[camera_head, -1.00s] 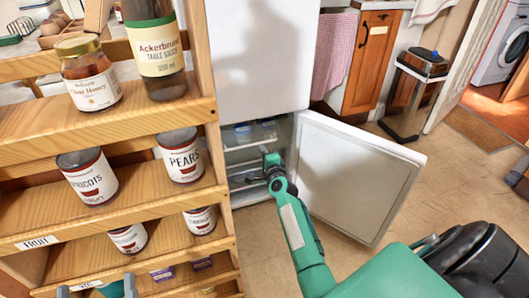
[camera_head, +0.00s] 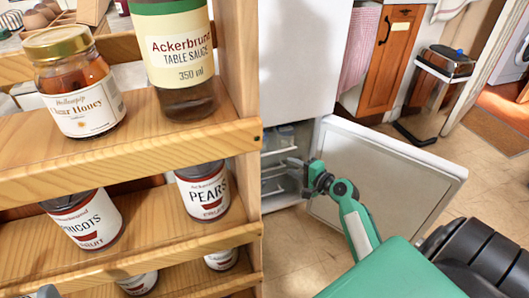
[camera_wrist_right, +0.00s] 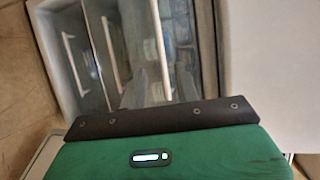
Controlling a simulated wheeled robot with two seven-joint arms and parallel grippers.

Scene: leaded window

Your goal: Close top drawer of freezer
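The freezer (camera_head: 286,150) is the lower compartment of a white fridge, and its door (camera_head: 385,185) hangs open to the right. Drawers with pale handles show inside, partly hidden by the shelf and my right arm. My right gripper (camera_head: 300,170) reaches in at the drawer fronts. In the right wrist view, its two grey fingers (camera_wrist_right: 160,88) stand apart with no object clearly between them. Several white drawer handles (camera_wrist_right: 110,55) run beside and beyond them; contact is unclear. How far the top drawer sticks out is hard to tell.
A wooden shelf (camera_head: 120,165) with a honey jar (camera_head: 75,85), a sauce bottle (camera_head: 180,60) and several tins stands close on the left. A bin (camera_head: 440,75) stands by an orange cupboard (camera_head: 390,60). Tiled floor lies free right of the freezer door.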

